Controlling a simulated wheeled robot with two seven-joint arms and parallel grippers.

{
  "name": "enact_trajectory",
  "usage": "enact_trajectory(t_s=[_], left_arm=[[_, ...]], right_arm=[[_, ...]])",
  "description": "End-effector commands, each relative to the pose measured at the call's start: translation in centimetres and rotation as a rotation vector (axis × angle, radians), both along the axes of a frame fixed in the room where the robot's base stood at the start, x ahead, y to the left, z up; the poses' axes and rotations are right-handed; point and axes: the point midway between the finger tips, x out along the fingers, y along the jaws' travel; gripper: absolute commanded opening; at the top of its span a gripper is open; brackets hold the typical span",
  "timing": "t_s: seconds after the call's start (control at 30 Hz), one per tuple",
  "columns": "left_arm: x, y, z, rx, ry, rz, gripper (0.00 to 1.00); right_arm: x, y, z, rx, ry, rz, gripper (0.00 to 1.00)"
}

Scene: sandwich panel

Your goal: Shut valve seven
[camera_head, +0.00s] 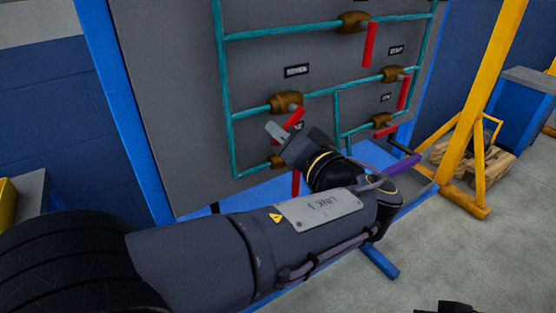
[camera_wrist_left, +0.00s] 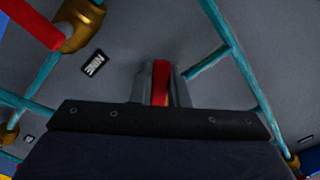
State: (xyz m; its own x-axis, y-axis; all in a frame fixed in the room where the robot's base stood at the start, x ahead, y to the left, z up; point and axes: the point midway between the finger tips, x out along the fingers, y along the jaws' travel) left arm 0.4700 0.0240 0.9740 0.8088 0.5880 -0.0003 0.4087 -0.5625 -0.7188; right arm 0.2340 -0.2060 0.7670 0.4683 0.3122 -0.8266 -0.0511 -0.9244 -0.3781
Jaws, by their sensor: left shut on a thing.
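A grey panel (camera_head: 165,120) carries teal pipes with brass valves and red lever handles. My left gripper (camera_head: 281,130) is at the left-middle brass valve (camera_head: 286,102), below a small label (camera_head: 296,70) that seems to read SEVEN. It is shut on this valve's red handle (camera_head: 295,117), which slants down and left. In the left wrist view the red handle (camera_wrist_left: 161,80) sits between the fingers of my left gripper (camera_wrist_left: 160,88). My gripper hides part of the handle and pipe.
Just below is another brass valve (camera_head: 278,161) with its red handle hanging down; a NINE label (camera_wrist_left: 93,63) shows in the left wrist view. A yellow post (camera_head: 483,100) and wooden pallet (camera_head: 470,158) stand right.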

Motion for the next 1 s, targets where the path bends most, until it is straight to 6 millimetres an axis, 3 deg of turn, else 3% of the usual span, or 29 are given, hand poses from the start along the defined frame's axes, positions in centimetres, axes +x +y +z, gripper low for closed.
enact_trajectory(t_s=[0.03,0.4,0.7,1.0], left_arm=[[0.1,-0.2,-1.4,-0.040,-0.028,-0.001,0.00],[1.0,-1.4,-2.1,-0.322,-0.233,-0.001,0.00],[1.6,-2.4,-2.1,-0.513,-0.372,-0.001,0.00],[2.1,-2.9,-1.8,-0.626,-0.455,0.000,0.00]], right_arm=[[0.0,0.0,-2.4,0.000,0.000,0.000,0.36],[0.0,0.0,-9.6,0.000,0.000,0.000,0.36],[0.0,0.0,-13.4,0.000,0.000,0.000,0.36],[0.0,0.0,-15.2,0.000,0.000,0.000,0.36]])
